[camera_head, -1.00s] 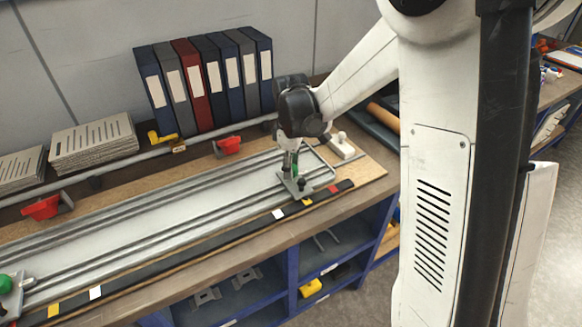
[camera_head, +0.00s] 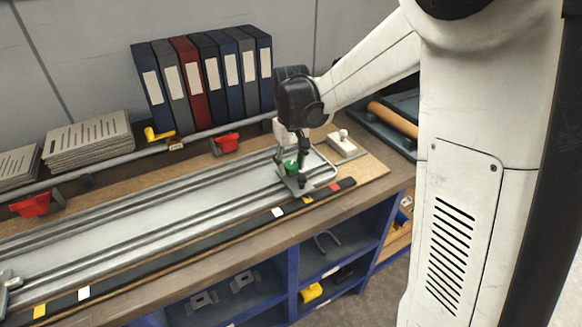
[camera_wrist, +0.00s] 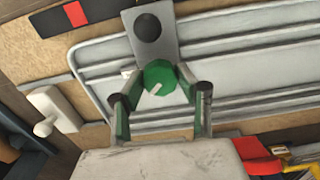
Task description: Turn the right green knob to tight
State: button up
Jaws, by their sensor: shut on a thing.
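The right green knob (camera_head: 291,168) sits on a grey metal plate (camera_head: 296,184) at the right end of the long rail fixture. In the wrist view the knob (camera_wrist: 158,75) is round with a short white line pointing to the lower left. My gripper (camera_head: 290,162) is directly above the fixture, pointing down, with a finger on each side of the knob. In the wrist view my gripper (camera_wrist: 160,82) is shut on the knob's sides. I cannot read any tight marking.
Yellow (camera_head: 307,200), red (camera_head: 335,187) and white (camera_head: 278,212) marks lie on the front strip. Behind are a red clamp (camera_head: 227,144) on a pipe and several binders (camera_head: 205,80). A white block with a knob (camera_head: 343,146) stands close on the right.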

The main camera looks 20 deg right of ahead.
aim_at(291, 165)
jog(key=m+b, duration=0.1)
jog(key=m, duration=0.3)
jog(key=shift+m, duration=0.3)
jog(key=shift+m+b, duration=0.5)
jog(key=shift+m, duration=1.4)
jog(key=o, duration=1.1)
jog(key=shift+o, duration=0.2)
jog(key=shift+r, duration=0.1)
notch_tip(291, 165, up, 12)
